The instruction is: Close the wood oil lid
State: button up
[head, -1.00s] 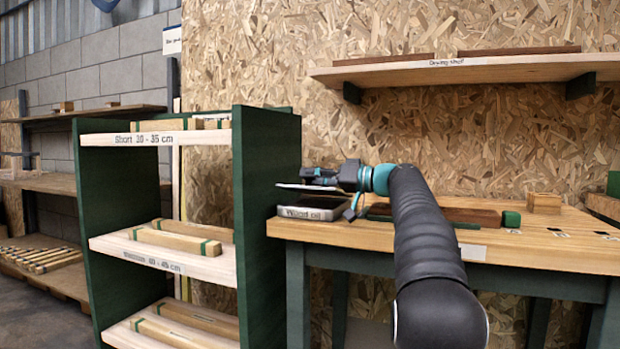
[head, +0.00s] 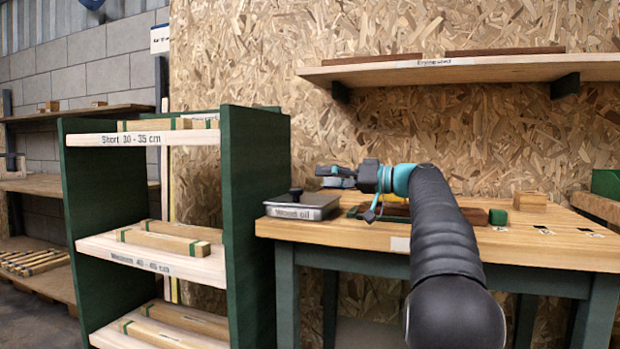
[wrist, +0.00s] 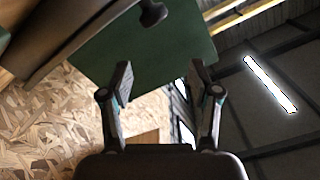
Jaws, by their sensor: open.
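The wood oil tin (head: 306,212) is a shallow grey metal box with a label, at the left end of the workbench. Its lid (head: 300,200) lies flat on top with a dark knob (head: 296,192) standing up. From the head I see no clear gap under the lid. In the wrist view the knob (wrist: 152,12) shows at the top edge, beyond my fingers. My gripper (head: 326,176) is open and empty, just right of and a little above the lid, apart from the knob. Both fingers (wrist: 160,78) show spread in the wrist view.
A green rack (head: 255,200) with labelled shelves of wood strips stands close left of the tin. Behind my arm on the workbench (head: 390,236) lie a dark wood piece, a green block (head: 497,217) and a wooden block (head: 530,201). A drying shelf (head: 450,68) hangs above.

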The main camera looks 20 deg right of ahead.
jog(key=v, duration=0.5)
jog(key=shift+s+d, duration=0.15)
dwell(0.3)
